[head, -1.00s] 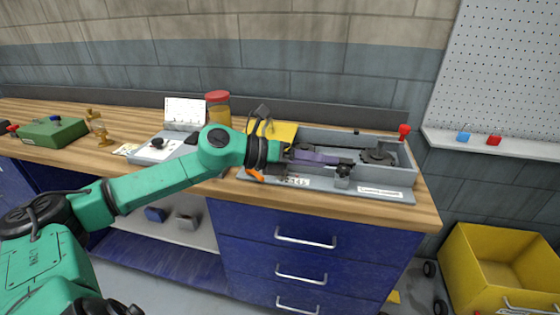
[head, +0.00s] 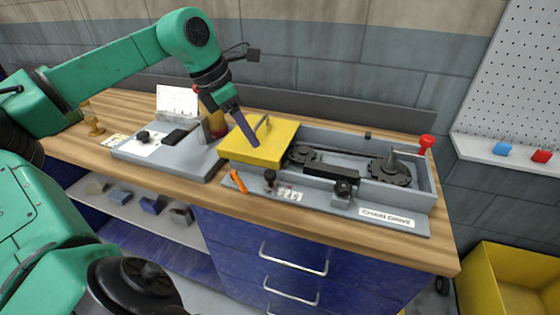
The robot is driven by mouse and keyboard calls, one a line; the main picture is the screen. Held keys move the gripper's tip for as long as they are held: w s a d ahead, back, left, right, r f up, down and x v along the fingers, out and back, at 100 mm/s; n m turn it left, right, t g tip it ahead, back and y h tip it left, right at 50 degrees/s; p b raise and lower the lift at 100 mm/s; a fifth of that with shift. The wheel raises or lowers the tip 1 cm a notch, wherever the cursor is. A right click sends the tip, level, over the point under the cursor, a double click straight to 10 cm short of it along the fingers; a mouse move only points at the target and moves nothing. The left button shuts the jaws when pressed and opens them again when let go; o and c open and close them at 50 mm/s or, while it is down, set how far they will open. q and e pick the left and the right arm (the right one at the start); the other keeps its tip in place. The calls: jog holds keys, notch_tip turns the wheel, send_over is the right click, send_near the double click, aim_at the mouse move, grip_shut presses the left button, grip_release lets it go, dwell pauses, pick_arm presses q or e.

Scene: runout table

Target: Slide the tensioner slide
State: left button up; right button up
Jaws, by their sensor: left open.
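The grey chain drive unit (head: 408,238) lies on the wooden bench, with a "CHAIN DRIVE" label on its front. Inside it are two dark sprockets, the left one (head: 302,154) and the right one (head: 389,171). A black block (head: 331,175), which looks like the tensioner slide, lies between them near the front wall, with a dark knob (head: 343,188) at its right end. My left gripper (head: 255,143) is open and points down over the yellow cover, left of the black block and apart from it. I cannot tell whether its fingertip touches the cover. My right gripper is out of view.
The yellow cover (head: 262,153) with an upright handle sits at the unit's left end. A red-knobbed crank (head: 426,141) rises at its right. A grey control box (head: 176,165) and an orange tool (head: 239,181) lie left. A yellow bin (head: 505,285) stands right below the bench.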

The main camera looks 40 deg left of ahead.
aim_at(270, 172)
pick_arm(q)
jog(key=x, duration=0.4)
jog(key=p+x, duration=0.1)
jog(key=x, duration=0.2)
jog(key=p+x, duration=0.1)
jog(key=x, duration=0.3)
jog(key=shift+s+f, duration=0.3)
jog(key=shift+f, duration=0.1)
jog(key=shift+d+f, duration=0.1)
jog(key=shift+f, duration=0.25)
jog(key=shift+d+f, duration=0.1)
jog(key=shift+f, duration=0.05)
jog(key=shift+w+f, duration=0.15)
jog(key=shift+w, duration=0.05)
jog(key=shift+c, duration=0.4)
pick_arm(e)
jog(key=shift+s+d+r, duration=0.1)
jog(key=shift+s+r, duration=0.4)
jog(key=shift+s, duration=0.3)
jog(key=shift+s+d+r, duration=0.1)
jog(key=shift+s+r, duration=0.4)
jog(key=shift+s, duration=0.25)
pick_arm(q)
grip_shut()
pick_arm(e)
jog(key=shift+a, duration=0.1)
